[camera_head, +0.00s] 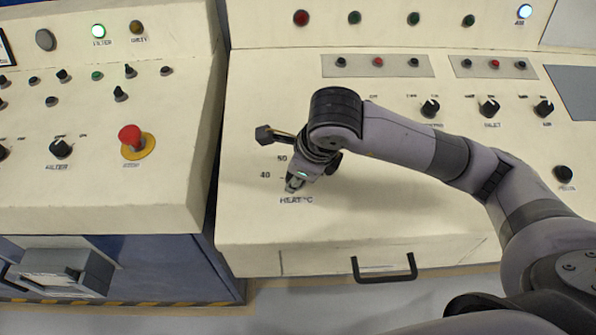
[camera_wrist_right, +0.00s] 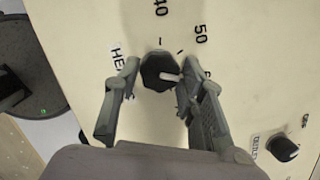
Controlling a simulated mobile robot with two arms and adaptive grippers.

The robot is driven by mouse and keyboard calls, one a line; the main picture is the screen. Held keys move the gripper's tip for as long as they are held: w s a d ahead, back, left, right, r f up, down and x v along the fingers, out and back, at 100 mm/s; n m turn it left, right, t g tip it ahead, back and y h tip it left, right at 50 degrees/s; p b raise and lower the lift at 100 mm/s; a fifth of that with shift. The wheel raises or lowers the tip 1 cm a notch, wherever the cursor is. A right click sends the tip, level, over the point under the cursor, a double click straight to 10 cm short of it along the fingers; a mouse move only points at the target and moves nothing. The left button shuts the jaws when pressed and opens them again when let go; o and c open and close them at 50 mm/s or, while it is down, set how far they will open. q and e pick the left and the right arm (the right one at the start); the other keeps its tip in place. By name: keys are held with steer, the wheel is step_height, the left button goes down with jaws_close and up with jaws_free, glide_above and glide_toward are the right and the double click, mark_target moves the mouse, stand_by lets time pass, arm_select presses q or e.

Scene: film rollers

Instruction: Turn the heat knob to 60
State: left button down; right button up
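The heat knob (camera_wrist_right: 158,72) is black and many-sided, with a light pointer bar, in the right wrist view. The pointer faces right, past the 50 mark, toward my right finger. The 40 (camera_wrist_right: 163,6) and 50 (camera_wrist_right: 200,34) labels are readable; a label farther round is mostly hidden by that finger. My right gripper (camera_wrist_right: 157,78) is open, with one finger on each side of the knob; I cannot tell whether either touches it. In the head view my right gripper (camera_head: 297,178) is above the HEAT°C label (camera_head: 296,200) and covers the knob. My left gripper is out of view.
Other black knobs (camera_head: 429,108) line the panel (camera_head: 400,215) to the right. A drawer handle (camera_head: 384,270) is at its front. A left console holds a red emergency button (camera_head: 131,137). A gap separates the consoles. The panel front around the handle is clear.

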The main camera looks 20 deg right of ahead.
steer(key=o, duration=0.3)
steer(key=v, duration=1.2)
stand_by(0.4)
